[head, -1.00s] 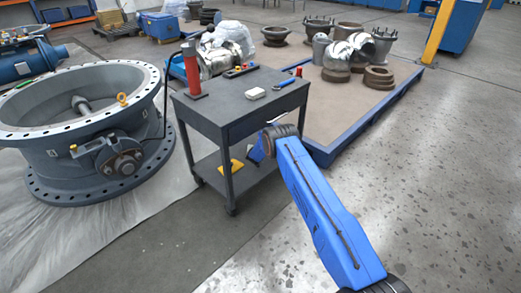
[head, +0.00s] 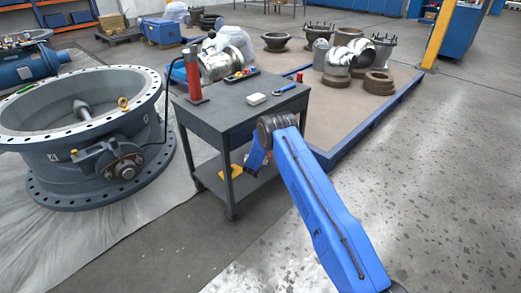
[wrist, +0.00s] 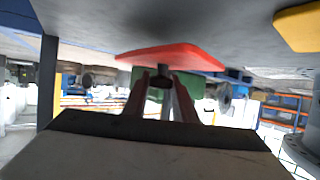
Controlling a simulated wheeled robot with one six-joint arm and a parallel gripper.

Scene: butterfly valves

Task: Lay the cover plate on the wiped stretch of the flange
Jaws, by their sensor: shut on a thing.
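In the wrist view, which appears upside down, my gripper (wrist: 163,98) has its two fingers closed around the dark stem of a flat red plate (wrist: 170,54). This may be the cover plate; its colour and knob-like stem are all I can make out. The plate is close to the grey cart shelf; whether it touches cannot be told. In the head view my gripper is hidden by the cart and my blue arm. The big grey valve (head: 82,160) stands at the left, with its upper flange (head: 108,119) facing up. I cannot make out a wiped stretch on it.
The grey cart (head: 226,115) stands between my arm and the valve. Open floor (head: 455,185) lies to the right.

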